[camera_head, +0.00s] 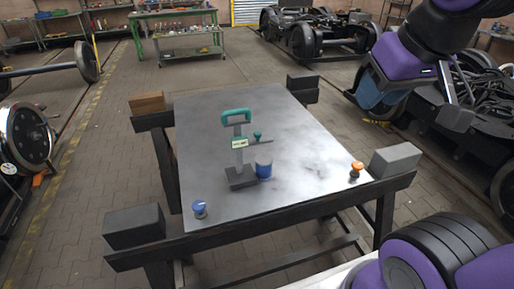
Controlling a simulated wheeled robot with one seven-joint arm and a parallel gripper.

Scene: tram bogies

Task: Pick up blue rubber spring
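Two blue things are on the grey metal tabletop (305,185). A small blue-topped piece with a metallic base (199,209) stands upright near the front left corner. A blue cylinder with a pale grey upper part (264,169) stands near the middle, close beside the green-handled device. I cannot tell for certain which is the rubber spring; the blue-topped piece matches the orange-topped piece (355,170) at the right edge in shape. My purple arm is at the upper right, away from the tabletop. No gripper fingers can be made out.
A grey device with a green handle (237,117) stands upright mid-table. Dark blocks (134,226) and a grey block (395,160) sit on the frame ends. Bogies (315,35) and wheelsets stand around. The tabletop's right half is mostly clear.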

